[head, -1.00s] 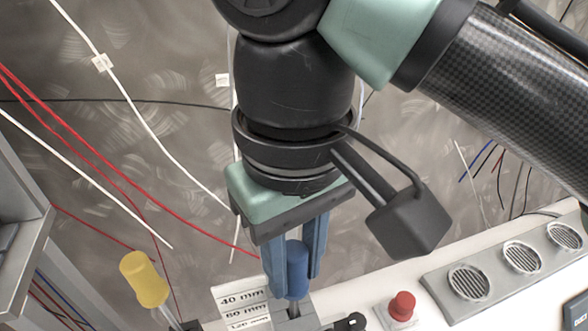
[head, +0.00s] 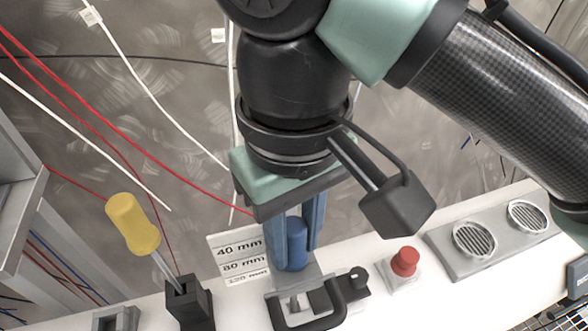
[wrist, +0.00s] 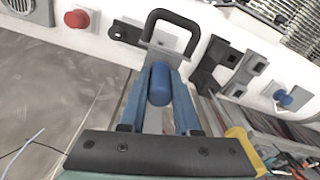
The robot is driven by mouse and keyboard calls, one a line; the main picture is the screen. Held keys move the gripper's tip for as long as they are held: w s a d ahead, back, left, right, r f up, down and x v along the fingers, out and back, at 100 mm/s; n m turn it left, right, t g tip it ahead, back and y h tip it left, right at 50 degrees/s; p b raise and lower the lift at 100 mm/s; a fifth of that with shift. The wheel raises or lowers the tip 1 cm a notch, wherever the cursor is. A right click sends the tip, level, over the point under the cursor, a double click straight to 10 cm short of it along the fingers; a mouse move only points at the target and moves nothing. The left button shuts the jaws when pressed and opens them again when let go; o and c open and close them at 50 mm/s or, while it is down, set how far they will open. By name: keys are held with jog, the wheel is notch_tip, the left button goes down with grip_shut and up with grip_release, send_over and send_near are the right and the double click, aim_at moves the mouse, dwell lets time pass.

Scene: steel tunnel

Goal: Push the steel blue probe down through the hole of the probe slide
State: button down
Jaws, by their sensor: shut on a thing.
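The steel blue probe (head: 296,244) stands upright at the grey probe slide (head: 291,276). It also shows in the wrist view (wrist: 160,84). My gripper (head: 294,258) is shut on the probe, with one blue finger on each side of it. A thin metal stem shows below the slide's top plate, beside a black handle (head: 322,314). The handle also shows in the wrist view (wrist: 172,28). The hole itself is hidden by the probe and fingers.
A label card (head: 238,258) with 40 mm and 80 mm stands behind the slide. A yellow-handled screwdriver (head: 133,224) leans in a black holder (head: 190,303) at the left. A red button (head: 405,262) and round vents (head: 474,240) sit at the right.

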jog(key=shift+f, duration=0.1)
jog(key=c, duration=0.5)
grip_release()
jog(key=shift+c, duration=0.2)
